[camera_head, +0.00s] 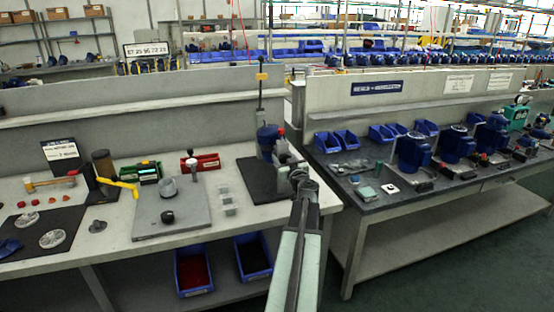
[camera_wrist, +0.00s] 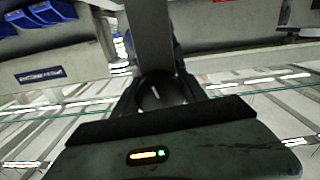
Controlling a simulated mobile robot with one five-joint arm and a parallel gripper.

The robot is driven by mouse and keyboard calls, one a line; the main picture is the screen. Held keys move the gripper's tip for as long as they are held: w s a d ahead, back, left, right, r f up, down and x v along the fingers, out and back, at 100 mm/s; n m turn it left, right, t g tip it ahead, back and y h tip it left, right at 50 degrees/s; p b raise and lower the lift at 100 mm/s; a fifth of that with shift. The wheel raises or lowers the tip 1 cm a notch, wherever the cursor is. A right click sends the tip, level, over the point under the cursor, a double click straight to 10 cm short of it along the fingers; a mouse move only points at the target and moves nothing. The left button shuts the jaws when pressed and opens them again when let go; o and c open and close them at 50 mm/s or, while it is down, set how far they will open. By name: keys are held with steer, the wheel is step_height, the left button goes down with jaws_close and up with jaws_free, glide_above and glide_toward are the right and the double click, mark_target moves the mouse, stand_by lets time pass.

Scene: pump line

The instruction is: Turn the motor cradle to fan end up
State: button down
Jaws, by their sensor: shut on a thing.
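The motor cradle (camera_head: 266,152) stands on a dark mat at the right end of the left bench in the head view. A blue motor (camera_head: 268,134) sits in it, with a red part at its right side. Which end of the motor is up is too small to tell. My gripper (camera_head: 284,156) reaches the cradle's right side, and my arm hides part of it. In the wrist view my gripper (camera_wrist: 155,92) is shut at the cradle, where a grey bar runs up from between the fingers. The exact grip is dark and partly hidden.
A tall post with a yellow tag (camera_head: 262,76) rises behind the cradle. Left of it are small pale trays (camera_head: 228,198), a grey plate (camera_head: 171,215) and a red box (camera_head: 200,162). The right bench (camera_head: 345,160) carries several blue motors. Blue bins (camera_head: 193,270) sit under the left bench.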

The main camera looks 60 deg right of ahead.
steer(key=c, duration=0.6)
jaws_free()
steer(key=v, duration=0.7)
steer(key=shift+s+a, duration=0.3)
steer(key=shift+s, duration=0.05)
